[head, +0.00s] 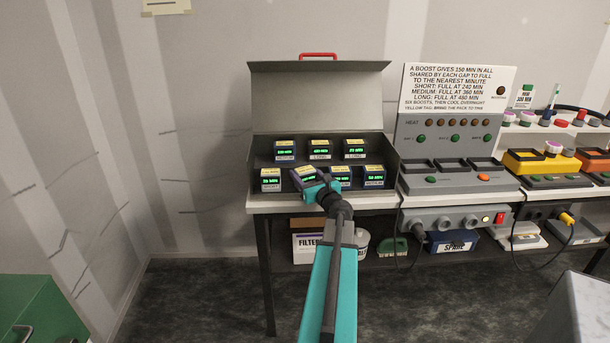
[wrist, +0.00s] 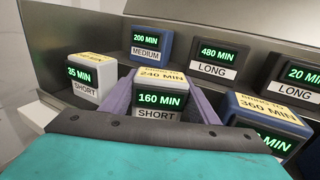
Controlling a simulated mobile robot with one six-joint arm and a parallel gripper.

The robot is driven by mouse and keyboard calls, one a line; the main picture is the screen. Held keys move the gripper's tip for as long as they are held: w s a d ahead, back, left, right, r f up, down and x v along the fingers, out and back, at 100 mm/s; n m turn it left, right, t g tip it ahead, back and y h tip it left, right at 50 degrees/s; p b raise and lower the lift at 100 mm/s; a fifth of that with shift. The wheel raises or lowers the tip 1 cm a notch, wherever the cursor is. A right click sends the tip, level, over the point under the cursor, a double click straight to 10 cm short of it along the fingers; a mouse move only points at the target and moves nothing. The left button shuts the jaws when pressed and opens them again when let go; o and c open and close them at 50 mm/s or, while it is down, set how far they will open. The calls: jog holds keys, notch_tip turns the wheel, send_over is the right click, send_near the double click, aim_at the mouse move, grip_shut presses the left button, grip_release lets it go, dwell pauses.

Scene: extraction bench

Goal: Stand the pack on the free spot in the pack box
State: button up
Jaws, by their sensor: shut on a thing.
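My gripper (wrist: 160,105) is shut on a white-faced pack (wrist: 160,98), its purple fingers on either side. The pack's green display reads 160 MIN, with a SHORT label and a yellow top tag. In the head view my gripper (head: 315,185) holds this pack (head: 304,176) at the front row of the open grey pack box (head: 290,204). It looks turned a little and sits between the 35 MIN SHORT pack (wrist: 84,76) and a blue pack (wrist: 265,118). Whether its base touches the box floor is hidden.
The back row holds a 200 MIN MEDIUM pack (wrist: 148,46), a 480 MIN LONG pack (wrist: 214,60) and a LONG pack (wrist: 297,77). Another blue pack (head: 374,176) is front right. The raised lid (head: 318,97) stands behind. A charger panel (head: 455,105) is to the right.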

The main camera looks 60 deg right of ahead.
jog(key=shift+f, duration=0.1)
jog(key=o, duration=1.1)
jog(key=shift+o, duration=0.2)
jog(key=shift+r, duration=0.2)
jog(key=v, duration=1)
jog(key=shift+b, duration=0.3)
jog(key=shift+v, duration=1)
jog(key=shift+s, duration=0.1)
